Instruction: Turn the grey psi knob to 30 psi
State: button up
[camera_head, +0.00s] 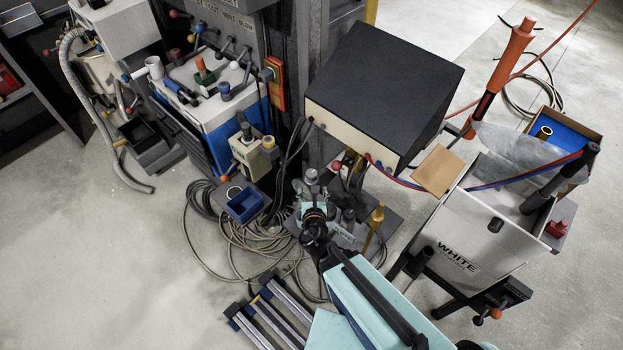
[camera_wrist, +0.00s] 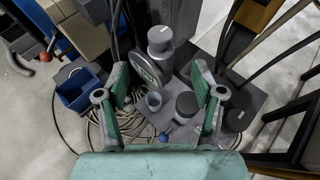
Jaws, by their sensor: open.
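A grey cylindrical knob (camera_wrist: 160,38) with a small pale mark on its top stands upright in the wrist view, just beyond my fingertips. It also shows in the head view (camera_head: 311,176). A darker round knob (camera_wrist: 187,104) stands lower right, between my fingers. My gripper (camera_wrist: 160,97) is open, with one green finger on each side of these parts and nothing held. In the head view my gripper (camera_head: 314,207) is over the same unit, and my arm hides part of it.
A blue bin (camera_head: 245,204) and coiled cables (camera_head: 245,240) lie left of the unit. A black-topped box (camera_head: 385,85) stands close behind it. A white hopper (camera_head: 480,225) is at right. Open floor (camera_head: 110,270) lies at left.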

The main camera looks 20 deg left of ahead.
aim_at(312, 174)
jog(key=b+x, duration=0.7)
jog(key=x, duration=0.5)
jog(key=shift+w+a, duration=0.1)
jog(key=shift+w, duration=0.1)
jog(key=c, duration=1.2)
